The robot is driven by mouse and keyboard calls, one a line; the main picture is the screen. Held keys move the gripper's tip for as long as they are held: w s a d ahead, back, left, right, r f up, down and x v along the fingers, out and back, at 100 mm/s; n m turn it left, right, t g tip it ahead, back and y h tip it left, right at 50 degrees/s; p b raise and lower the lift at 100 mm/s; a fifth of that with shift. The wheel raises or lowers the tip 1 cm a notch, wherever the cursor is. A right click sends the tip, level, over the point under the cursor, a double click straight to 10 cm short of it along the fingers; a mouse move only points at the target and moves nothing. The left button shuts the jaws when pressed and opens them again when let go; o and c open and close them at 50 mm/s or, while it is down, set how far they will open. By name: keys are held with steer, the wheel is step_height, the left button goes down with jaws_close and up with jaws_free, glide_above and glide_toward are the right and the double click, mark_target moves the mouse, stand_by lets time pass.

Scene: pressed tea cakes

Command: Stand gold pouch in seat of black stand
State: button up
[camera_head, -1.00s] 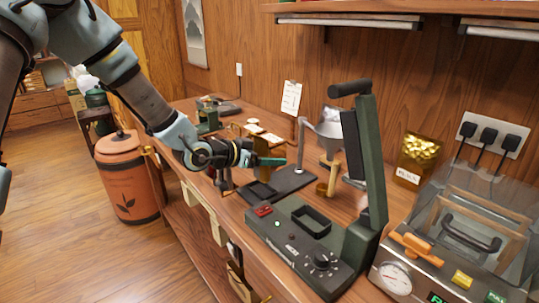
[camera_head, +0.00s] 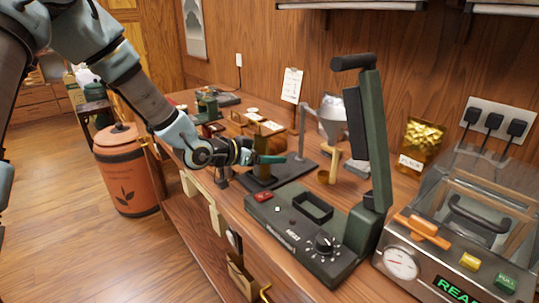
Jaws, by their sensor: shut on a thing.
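My gripper (camera_head: 268,159) is at the end of the arm that reaches in from the upper left.
A green press (camera_head: 300,240) with its lever raised stands in front of the stand. A sealing machine (camera_head: 450,250) is at the right. A larger labelled gold bag (camera_head: 421,140) stands by the wall. A terracotta bin (camera_head: 127,170) is on the floor at left.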

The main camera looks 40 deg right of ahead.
steer(key=shift+f, duration=0.2)
steer(key=o, duration=1.2)
steer(key=shift+o, duration=0.2)
steer(key=b+v, duration=0.1)
steer(key=v, duration=1)
steer(key=shift+b, duration=0.35)
